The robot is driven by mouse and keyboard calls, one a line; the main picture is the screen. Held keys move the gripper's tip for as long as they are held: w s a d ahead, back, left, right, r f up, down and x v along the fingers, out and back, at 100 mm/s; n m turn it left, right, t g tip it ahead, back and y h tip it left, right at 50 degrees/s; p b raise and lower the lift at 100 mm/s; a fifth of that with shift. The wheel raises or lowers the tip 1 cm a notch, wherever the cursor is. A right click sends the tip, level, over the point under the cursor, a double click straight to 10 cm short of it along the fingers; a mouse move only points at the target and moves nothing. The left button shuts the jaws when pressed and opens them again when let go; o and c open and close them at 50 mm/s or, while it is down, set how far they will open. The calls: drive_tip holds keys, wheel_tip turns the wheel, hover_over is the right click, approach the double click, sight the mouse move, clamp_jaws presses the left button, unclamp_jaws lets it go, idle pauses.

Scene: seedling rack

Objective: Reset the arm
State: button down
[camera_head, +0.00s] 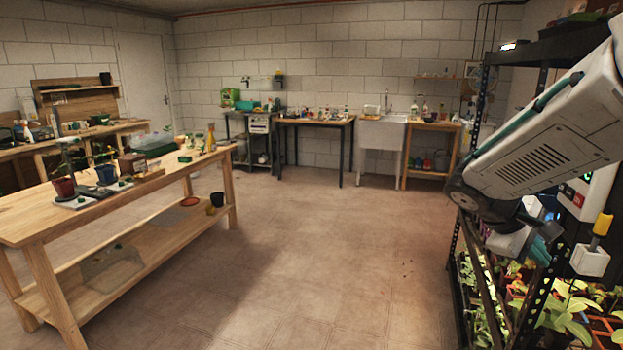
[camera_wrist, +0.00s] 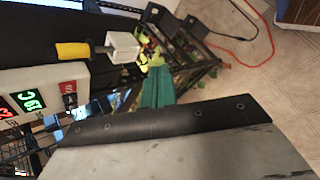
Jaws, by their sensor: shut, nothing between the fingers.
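My arm reaches in from the right of the head view, in front of the black rack (camera_head: 485,95). My gripper (camera_head: 547,233) shows as small dark fingers below the grey arm link, above the planted shelf. A white block with a yellow handle (camera_head: 590,261) is just right of the fingers in the head view. It also shows in the wrist view (camera_wrist: 122,46), apart from the fingers. My own arm link fills the bottom of the wrist view.
A control box with lit digits (camera_wrist: 32,104) is beside the rack. Leafy seedlings (camera_head: 565,315) fill the shelf below my arm. A wooden workbench (camera_head: 40,215) with pots stands at the left. The floor (camera_head: 330,250) between is clear. A red cable (camera_wrist: 235,58) lies on the floor.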

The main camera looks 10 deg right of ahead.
drive_tip(key=s+a+m+t+y, duration=0.1)
drive_tip(key=s+a+y, duration=0.3)
drive_tip(key=a, duration=0.8)
drive_tip(key=s+a+m+t+y, duration=0.1)
drive_tip(key=s+a+t+y, duration=0.2)
drive_tip(key=a, duration=1)
drive_tip(key=s+r+y, duration=0.1)
drive_tip(key=s+y, duration=0.1)
drive_tip(key=s, duration=0.1)
drive_tip(key=shift+s+m, duration=0.25)
drive_tip(key=shift+m, duration=0.15)
